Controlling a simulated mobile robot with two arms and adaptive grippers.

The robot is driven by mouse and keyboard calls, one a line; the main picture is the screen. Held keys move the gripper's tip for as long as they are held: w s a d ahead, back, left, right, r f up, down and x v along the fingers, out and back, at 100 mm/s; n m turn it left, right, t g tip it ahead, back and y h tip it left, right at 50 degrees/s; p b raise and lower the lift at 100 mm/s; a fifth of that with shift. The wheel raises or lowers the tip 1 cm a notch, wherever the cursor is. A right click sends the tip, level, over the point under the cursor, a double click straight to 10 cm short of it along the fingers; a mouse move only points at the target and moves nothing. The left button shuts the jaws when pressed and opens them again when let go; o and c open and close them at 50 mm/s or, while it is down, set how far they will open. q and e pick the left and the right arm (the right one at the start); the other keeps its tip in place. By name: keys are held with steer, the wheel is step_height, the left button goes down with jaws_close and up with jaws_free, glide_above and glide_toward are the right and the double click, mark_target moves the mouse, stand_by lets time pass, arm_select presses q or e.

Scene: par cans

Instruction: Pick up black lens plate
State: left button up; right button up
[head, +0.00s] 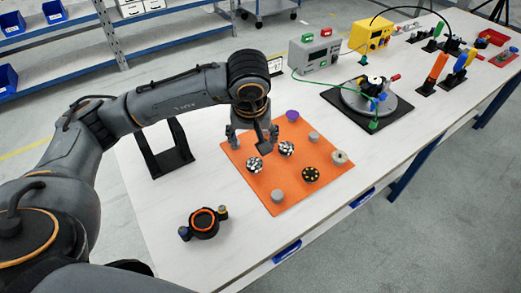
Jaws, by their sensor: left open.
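An orange mat (237,161) lies on the white table with small round parts on it. A black disc with yellow dots (311,174) lies at its right front. Two black discs with white spots are there too, one at the left (254,165) and one near the middle (286,148). I cannot tell for sure which disc is the black lens plate. My left gripper (252,142) points down over the back left of the mat, open and empty, just behind the left white-spotted disc. It hides part of the mat. My right gripper is out of view.
Grey cylinders (278,197), a pale ring (339,158) and a purple cup (292,115) share the mat. A black frame (168,161) stands left, a black round fixture (203,224) in front. A turntable (385,106) and power supplies (315,52) stand behind.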

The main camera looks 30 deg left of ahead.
arm_select(q)
glide_above(254, 164)
steer(key=s+d, duration=0.1)
steer(key=s, duration=0.1)
steer(key=x, duration=0.2)
steer(key=s+x, duration=0.1)
steer(key=x, duration=0.4)
steer(key=shift+s+d+f+p, duration=0.25)
steer(key=shift+d+f+p, duration=0.1)
steer(key=shift+f+p, duration=0.1)
steer(key=p+x, duration=0.1)
steer(key=x, duration=0.3)
steer(key=shift+w+a+f, duration=0.15)
steer(key=shift+f, duration=0.15)
steer(key=shift+w+f, duration=0.1)
steer(key=shift+f, duration=0.35)
steer(key=shift+c, duration=0.2)
steer(key=c, duration=1)
